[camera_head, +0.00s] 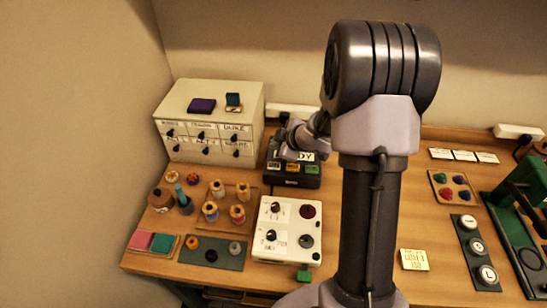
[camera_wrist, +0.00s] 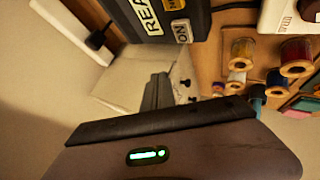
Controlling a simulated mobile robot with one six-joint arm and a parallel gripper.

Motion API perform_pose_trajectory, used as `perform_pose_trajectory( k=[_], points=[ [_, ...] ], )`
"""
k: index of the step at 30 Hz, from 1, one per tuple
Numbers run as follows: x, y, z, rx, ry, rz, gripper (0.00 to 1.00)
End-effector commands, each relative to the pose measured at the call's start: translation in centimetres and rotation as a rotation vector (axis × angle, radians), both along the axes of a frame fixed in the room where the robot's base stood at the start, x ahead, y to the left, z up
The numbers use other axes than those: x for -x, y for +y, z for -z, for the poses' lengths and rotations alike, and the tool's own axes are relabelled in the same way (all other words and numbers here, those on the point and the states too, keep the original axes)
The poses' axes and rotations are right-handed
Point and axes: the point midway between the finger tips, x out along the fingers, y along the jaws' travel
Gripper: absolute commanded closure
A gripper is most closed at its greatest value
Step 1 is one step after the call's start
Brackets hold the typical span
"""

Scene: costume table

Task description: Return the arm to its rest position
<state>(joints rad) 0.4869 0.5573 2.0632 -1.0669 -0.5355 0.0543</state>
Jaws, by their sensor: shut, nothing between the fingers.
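My arm rises in the middle of the head view and bends toward the back of the table. Its wrist end is above and beside a black box (camera_head: 292,178) with a READY label and small coloured keys. My gripper (camera_wrist: 158,90) shows in the wrist view as dark fingers, closed together with nothing between them. The black box also shows at the top of the wrist view (camera_wrist: 190,28), apart from the fingers. In the head view the fingertips are hard to make out among the wrist parts.
A white drawer cabinet (camera_head: 208,104) stands at the back left. Thread spools (camera_head: 237,212) and a white knob panel (camera_head: 288,228) are in front. A green press (camera_head: 520,200) and a round-button panel (camera_head: 476,250) stand right.

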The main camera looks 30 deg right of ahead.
Motion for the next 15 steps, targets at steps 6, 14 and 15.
perform_pose_trajectory(
  k=[6, 14, 15],
  points=[
    [0.0, 0.0, 0.2, -0.001, 0.001, 0.0, 1.0],
    [0.0, -0.2, -1.9, 0.01, -0.013, 0.086, 1.0],
    [0.3, -0.3, -3.5, 0.012, -0.022, 0.158, 1.0]
  ],
)
